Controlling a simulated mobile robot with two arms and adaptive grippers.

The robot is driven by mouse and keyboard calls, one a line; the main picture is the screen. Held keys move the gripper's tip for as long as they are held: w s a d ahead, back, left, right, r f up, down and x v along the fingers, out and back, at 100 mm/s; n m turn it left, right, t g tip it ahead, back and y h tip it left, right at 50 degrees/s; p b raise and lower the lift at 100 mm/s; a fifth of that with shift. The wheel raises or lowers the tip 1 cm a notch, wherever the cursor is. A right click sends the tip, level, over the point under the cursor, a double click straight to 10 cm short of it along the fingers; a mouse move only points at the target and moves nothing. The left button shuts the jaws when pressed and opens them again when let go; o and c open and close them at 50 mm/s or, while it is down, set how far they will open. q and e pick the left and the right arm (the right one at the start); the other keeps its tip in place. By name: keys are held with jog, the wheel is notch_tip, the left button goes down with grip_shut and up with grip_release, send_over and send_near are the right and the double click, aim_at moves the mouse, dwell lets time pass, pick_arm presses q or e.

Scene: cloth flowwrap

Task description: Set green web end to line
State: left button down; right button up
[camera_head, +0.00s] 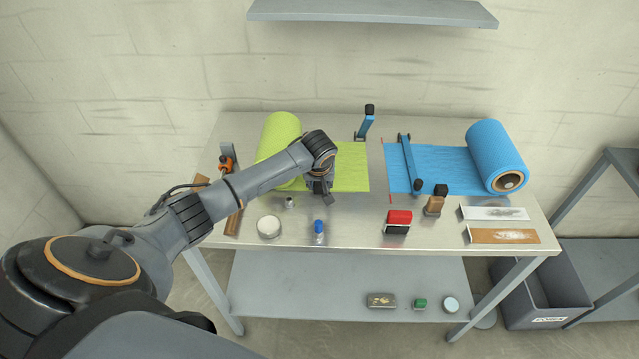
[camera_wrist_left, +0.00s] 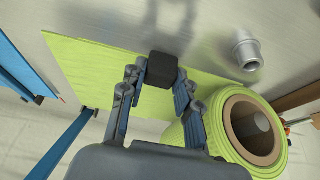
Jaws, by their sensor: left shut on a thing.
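The green roll (camera_head: 280,139) stands at the back left of the table, and its web (camera_head: 352,168) lies flat to the right. The web's free end stops left of the short red line marks (camera_head: 390,199). My left gripper (camera_head: 321,196) is low over the web's near edge. In the left wrist view, the green web (camera_wrist_left: 90,65) runs beneath my left gripper (camera_wrist_left: 162,72), with the roll (camera_wrist_left: 222,130) at right. The fingers meet at a black block shape at the web's edge, which hides the exact contact. My right gripper is out of view.
A blue roll (camera_head: 494,155) with its web (camera_head: 448,163) under a blue bar (camera_head: 409,165) lies at right. A raised blue lever (camera_head: 365,124) stands behind. A round tin (camera_head: 268,226), blue bottle (camera_head: 319,230) and red-black block (camera_head: 398,222) stand in front.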

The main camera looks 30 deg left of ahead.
aim_at(342, 189)
pick_arm(q)
jog(key=w+d, duration=0.2)
jog(key=d, duration=0.1)
jog(key=w+d, duration=0.1)
jog(key=d, duration=0.1)
jog(key=shift+w+d+p, duration=0.15)
jog(key=shift+d+p, duration=0.1)
jog(key=shift+p, duration=0.05)
jog(key=c, duration=1.2)
grip_release()
jog(key=shift+o, duration=1.2)
jog(key=shift+w, duration=0.1)
jog(key=shift+r, duration=0.1)
jog(key=v, duration=1.1)
jog(key=shift+r, duration=0.35)
jog(key=shift+d, duration=0.15)
